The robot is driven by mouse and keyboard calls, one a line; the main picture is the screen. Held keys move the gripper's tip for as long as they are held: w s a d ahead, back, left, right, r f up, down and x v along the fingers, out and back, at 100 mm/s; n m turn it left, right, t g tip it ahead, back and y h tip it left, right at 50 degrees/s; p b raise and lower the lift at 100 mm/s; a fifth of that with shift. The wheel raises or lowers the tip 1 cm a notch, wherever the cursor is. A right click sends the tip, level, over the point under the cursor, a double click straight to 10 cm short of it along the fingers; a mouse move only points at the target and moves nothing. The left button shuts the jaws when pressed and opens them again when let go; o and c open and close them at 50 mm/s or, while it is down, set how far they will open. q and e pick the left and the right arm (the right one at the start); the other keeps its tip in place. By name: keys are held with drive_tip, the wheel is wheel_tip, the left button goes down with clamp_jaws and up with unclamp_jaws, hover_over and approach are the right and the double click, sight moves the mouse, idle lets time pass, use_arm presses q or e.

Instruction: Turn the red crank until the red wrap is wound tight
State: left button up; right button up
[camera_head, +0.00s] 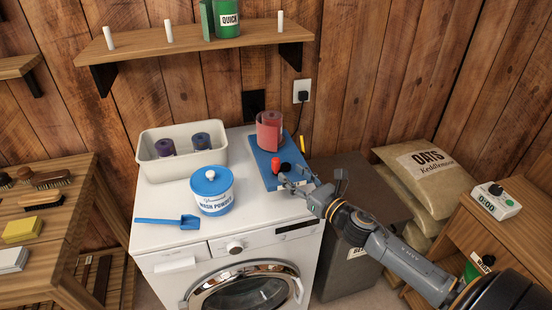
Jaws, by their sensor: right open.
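The red wrap (269,132) stands as an upright roll on a blue base (262,166) on top of the washing machine. A loose flap shows at its front left side. The red crank (276,161) shows as a small red knob near the front of the blue base. A dark round part sits just right of it, and I cannot tell whether it belongs to the crank. My right gripper (312,180) is open at the machine's front right edge, with one finger near the crank and partly over the base. My left gripper is out of view.
The white washing machine (190,250) carries a cream bin (148,174) with two dark rolls, a wash powder tub (212,193) and a blue scoop (170,221). A dark bin (350,265) stands to the right, with oats sacks (428,172) beyond.

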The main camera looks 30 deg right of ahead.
sight(279, 164)
drive_tip(key=w, duration=0.2)
drive_tip(key=w+p, duration=0.1)
drive_tip(key=w, duration=0.2)
drive_tip(key=w+a, duration=0.1)
drive_tip(key=w, duration=0.2)
drive_tip(key=shift+a+p, duration=0.1)
drive_tip(key=shift+p, duration=0.25)
clamp_jaws()
